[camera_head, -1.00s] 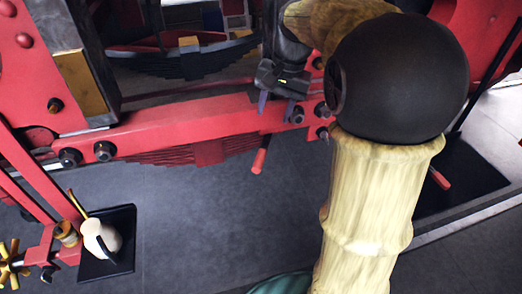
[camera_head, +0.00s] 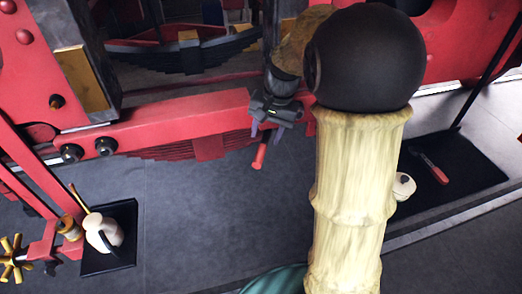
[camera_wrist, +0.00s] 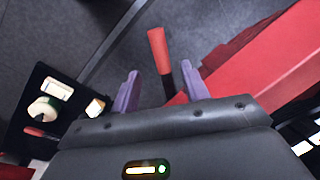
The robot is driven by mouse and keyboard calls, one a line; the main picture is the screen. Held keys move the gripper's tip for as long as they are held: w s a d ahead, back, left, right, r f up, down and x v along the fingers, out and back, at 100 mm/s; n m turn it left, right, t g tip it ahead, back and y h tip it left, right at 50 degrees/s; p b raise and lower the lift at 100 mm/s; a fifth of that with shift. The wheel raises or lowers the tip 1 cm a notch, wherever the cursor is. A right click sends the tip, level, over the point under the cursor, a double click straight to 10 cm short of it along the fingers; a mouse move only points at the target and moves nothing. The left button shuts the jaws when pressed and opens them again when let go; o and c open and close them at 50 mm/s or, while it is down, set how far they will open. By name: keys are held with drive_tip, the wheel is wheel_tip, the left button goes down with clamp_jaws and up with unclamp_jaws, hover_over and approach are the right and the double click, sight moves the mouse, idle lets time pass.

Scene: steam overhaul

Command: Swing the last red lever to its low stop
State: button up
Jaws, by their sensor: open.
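The red lever (camera_head: 260,155) hangs below the red beam, tilted slightly, its lower end towards the left in the head view. In the wrist view the lever's red grip (camera_wrist: 158,48) lies between my two purple fingers and reaches past their tips. My gripper (camera_head: 267,131) is at the lever's upper part. My gripper (camera_wrist: 159,74) is open in the wrist view, with a gap visible between each fingertip and the lever. The lever's pivot is hidden behind my gripper in the head view.
The long red beam (camera_head: 190,125) runs behind the lever. A black mat (camera_head: 465,165) with a red-handled tool (camera_head: 435,172) lies at the right. A black tray (camera_head: 127,225) with a cream jug (camera_head: 103,232) is at the lower left. The grey floor between is clear.

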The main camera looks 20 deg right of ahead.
sight(260, 154)
drive_tip(key=p+x, duration=0.1)
drive_tip(key=x, duration=0.7)
drive_tip(key=shift+f, duration=0.15)
clamp_jaws()
